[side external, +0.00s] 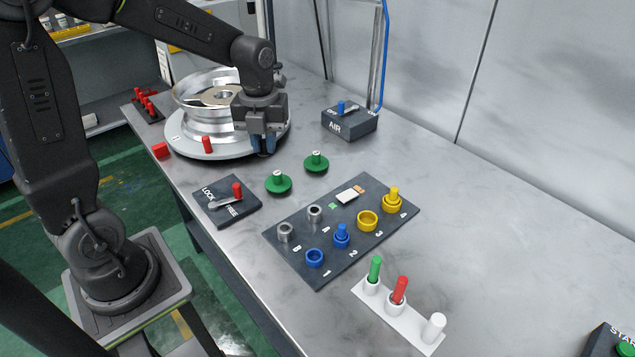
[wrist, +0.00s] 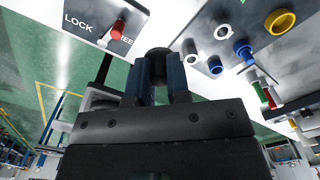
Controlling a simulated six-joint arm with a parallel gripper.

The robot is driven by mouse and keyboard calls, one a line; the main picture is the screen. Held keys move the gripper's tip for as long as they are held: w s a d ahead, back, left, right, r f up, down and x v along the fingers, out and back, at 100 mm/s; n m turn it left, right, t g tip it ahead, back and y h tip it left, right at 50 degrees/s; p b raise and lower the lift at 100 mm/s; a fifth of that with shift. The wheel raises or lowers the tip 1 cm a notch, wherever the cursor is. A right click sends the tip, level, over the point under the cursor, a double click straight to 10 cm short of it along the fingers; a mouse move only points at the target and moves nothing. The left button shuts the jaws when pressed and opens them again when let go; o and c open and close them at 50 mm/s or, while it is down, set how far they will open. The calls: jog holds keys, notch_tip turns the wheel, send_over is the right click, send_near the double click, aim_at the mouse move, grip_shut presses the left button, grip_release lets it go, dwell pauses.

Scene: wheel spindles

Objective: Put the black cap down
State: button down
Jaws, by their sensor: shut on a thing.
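My gripper (side external: 263,148) hangs over the near right edge of the silver wheel's round base in the side view, fingers pointing down. In the wrist view its two blue-grey fingers (wrist: 161,85) are shut on the black cap (wrist: 157,54), a dark round piece between the fingertips. In the side view the cap is mostly hidden by the fingers, and I cannot tell whether it touches anything below.
The silver wheel (side external: 196,95) stands behind my gripper. Two green knobbed discs (side external: 278,183) (side external: 316,162), a LOCK/FREE lever box (side external: 212,205), a dark board (side external: 295,258) with rings and an AIR box (side external: 350,125) stand nearby.

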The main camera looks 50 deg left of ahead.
jog(key=shift+a+r, duration=0.1)
jog(key=shift+a, duration=0.05)
jog(key=w+d+n, duration=0.2)
jog(key=w+d, duration=0.5)
jog(key=d, duration=0.1)
jog(key=n, duration=0.2)
send_over(410, 259)
jog(key=f, duration=0.9)
jog(key=shift+a+f, duration=0.2)
jog(key=shift+f, duration=0.05)
jog(key=shift+d+f, duration=0.1)
jog(key=shift+d, duration=0.05)
jog(key=shift+f+n, duration=0.25)
jog(key=shift+n, duration=0.05)
jog(key=shift+f, duration=1.75)
jog(key=shift+f, duration=0.1)
